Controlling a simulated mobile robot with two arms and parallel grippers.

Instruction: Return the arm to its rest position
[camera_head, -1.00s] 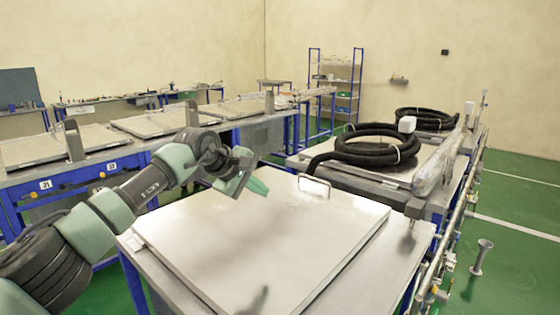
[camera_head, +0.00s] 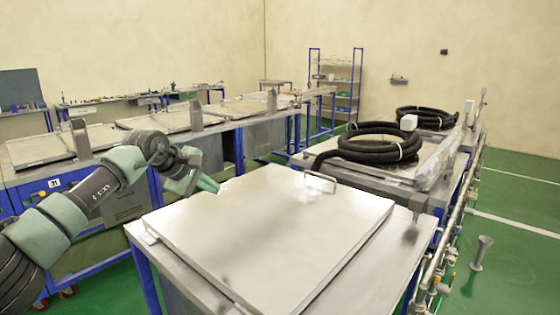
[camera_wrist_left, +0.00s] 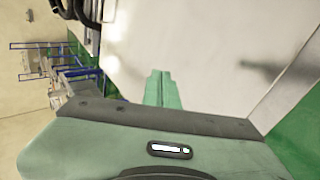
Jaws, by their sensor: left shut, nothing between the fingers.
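My left arm comes in from the left in the head view. Its left gripper (camera_head: 208,184) is shut and empty, at the far left edge of the nearest metal lid (camera_head: 265,235). In the left wrist view the green fingers (camera_wrist_left: 161,88) are together, with the pale lid surface (camera_wrist_left: 200,45) behind them. The lid lies flat on a blue-legged metal table (camera_head: 385,262), and its wire handle (camera_head: 320,182) stands at the far edge. I cannot tell the exact height of the fingers over the lid. My right gripper is in neither view.
Black coiled hoses (camera_head: 380,144) lie on the tables behind. Pipes (camera_head: 450,235) run along the right side. Blue workbenches with more lids (camera_head: 95,140) stand at the left.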

